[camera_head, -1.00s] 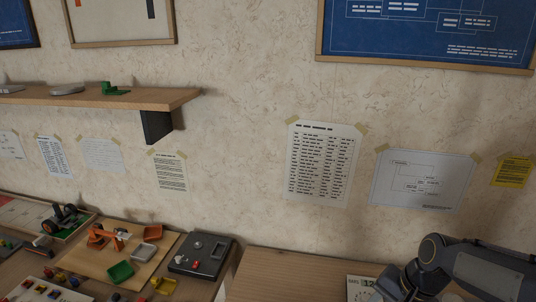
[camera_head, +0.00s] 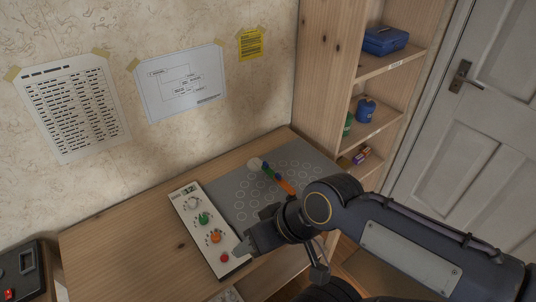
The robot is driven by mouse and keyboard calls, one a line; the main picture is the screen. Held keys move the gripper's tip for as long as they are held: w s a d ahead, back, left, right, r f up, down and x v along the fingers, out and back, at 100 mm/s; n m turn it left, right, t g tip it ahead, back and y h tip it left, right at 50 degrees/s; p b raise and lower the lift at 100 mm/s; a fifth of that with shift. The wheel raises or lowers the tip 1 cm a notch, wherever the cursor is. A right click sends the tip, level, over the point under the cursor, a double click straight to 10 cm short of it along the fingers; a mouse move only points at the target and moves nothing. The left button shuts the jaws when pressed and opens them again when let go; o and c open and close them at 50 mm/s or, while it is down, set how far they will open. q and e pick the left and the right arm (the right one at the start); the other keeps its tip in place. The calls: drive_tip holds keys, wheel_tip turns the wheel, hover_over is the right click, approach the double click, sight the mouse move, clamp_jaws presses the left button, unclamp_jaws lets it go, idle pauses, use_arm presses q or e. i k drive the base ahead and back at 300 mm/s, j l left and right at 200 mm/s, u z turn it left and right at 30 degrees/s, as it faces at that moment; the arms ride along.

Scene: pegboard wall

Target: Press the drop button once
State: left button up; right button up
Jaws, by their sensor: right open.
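A white control panel (camera_head: 207,232) lies on the wooden desk. It has a small display (camera_head: 189,189) at its far end, then a white knob (camera_head: 193,203), a green knob (camera_head: 204,218), an orange knob (camera_head: 215,236) and a small red button (camera_head: 224,258) at its near end. Lettering by the button is too small to read, so I cannot confirm which control is the drop button. My right gripper (camera_head: 243,247) is open, just right of the red button and over the panel's right edge. Contact cannot be told. My left gripper is out of view.
A dark box with a red button (camera_head: 25,268) is at left. Bare desk (camera_head: 125,240) lies left of the panel.

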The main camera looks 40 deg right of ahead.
sight(223, 257)
drive_tip(key=z, duration=1)
